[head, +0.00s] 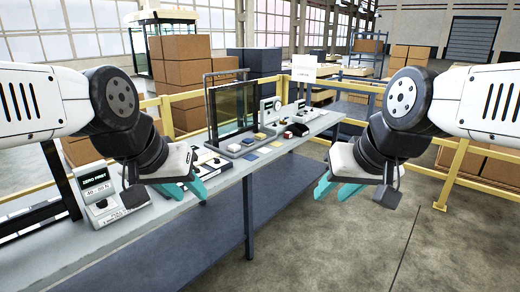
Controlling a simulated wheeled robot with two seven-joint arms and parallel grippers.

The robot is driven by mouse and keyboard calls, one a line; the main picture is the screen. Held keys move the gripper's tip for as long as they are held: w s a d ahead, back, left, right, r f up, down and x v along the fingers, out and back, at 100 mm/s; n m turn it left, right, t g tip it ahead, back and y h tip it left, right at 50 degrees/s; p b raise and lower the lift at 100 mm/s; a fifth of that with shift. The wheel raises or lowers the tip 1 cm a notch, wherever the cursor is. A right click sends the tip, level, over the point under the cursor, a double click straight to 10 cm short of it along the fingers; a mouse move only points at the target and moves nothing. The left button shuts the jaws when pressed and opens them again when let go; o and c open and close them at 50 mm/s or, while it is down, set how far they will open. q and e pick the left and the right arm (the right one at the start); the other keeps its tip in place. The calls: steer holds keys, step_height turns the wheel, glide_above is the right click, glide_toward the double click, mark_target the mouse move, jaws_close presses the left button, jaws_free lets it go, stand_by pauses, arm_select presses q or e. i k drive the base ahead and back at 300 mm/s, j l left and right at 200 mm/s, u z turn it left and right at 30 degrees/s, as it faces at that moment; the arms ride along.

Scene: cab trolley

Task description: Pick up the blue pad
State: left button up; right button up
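A small flat blue pad (250,156) lies on the grey workbench (225,188), near its front edge in the middle of the head view. Another small bluish patch lies just behind it, beside a yellow pad (260,136); at this size I cannot tell the pads apart surely. My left gripper (184,189) has teal fingers, is open and empty, and hangs over the bench to the left of the pads. My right gripper (338,190) is open and empty, in front of the bench to the right of the pads. Neither gripper touches a pad.
A framed glass panel (232,108) stands on the bench behind the pads. A labelled device (97,195) stands at the left end. A small red item (289,135) and other devices stand to the right. Yellow railings (459,160) and cardboard boxes (180,60) are behind. The right floor is clear.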

mark_target(248, 142)
steer(key=i+l+u, duration=0.15)
steer(key=i, duration=0.15)
steer(key=i+u, duration=0.15)
steer(key=u, duration=0.5)
steer(key=i+l+u, duration=0.35)
steer(key=l, duration=0.25)
steer(key=i+l+u, duration=0.15)
steer(key=l, duration=0.15)
steer(key=i+l+u, duration=0.2)
steer(key=l, duration=0.15)
steer(key=i+l, duration=0.15)
steer(key=l, duration=0.25)
steer(key=i+l, duration=0.15)
steer(key=l, duration=0.2)
steer(key=i+l, duration=0.1)
steer(key=l, duration=0.3)
steer(key=i+l, duration=0.15)
steer(key=l, duration=0.25)
steer(key=i+l+u, duration=0.1)
steer(key=l, duration=0.25)
